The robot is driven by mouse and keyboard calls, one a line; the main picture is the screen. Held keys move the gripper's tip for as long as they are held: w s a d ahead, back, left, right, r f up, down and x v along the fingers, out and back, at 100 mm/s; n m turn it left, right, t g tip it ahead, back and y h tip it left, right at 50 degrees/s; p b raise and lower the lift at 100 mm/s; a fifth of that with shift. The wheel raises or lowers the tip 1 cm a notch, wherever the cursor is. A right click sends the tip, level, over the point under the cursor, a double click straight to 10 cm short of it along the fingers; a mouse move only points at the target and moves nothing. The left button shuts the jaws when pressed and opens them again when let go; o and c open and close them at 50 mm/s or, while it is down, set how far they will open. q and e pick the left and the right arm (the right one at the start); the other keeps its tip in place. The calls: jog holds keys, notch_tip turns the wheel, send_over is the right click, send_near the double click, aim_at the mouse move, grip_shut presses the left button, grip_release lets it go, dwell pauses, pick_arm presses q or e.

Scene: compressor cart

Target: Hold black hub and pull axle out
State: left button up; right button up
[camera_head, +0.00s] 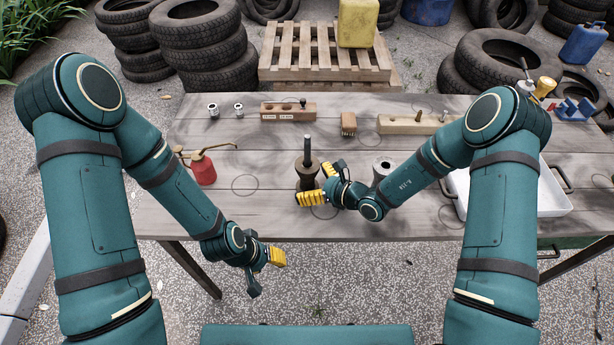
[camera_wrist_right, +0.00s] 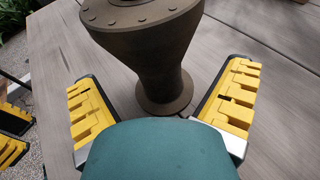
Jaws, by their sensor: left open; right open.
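The dark hub (camera_head: 307,174) stands upright on the wooden table, with the grey axle (camera_head: 307,148) rising straight out of its top. My right gripper (camera_head: 320,184) is open beside the hub, its yellow fingers apart. In the right wrist view, the hub (camera_wrist_right: 150,50) shows a bolted flange, a narrowing body and a round foot. It stands beyond and between the spread fingers, with visible gaps on both sides; the axle is out of that view. My left gripper (camera_head: 267,273) is open and empty in front of the table's near edge, below the tabletop.
A red oil can (camera_head: 203,169) stands on the left of the table (camera_head: 225,205). Wooden blocks (camera_head: 288,110) line the back. A white tray (camera_head: 540,195) is at the right. The front left tabletop is clear.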

jog(key=c, duration=1.3)
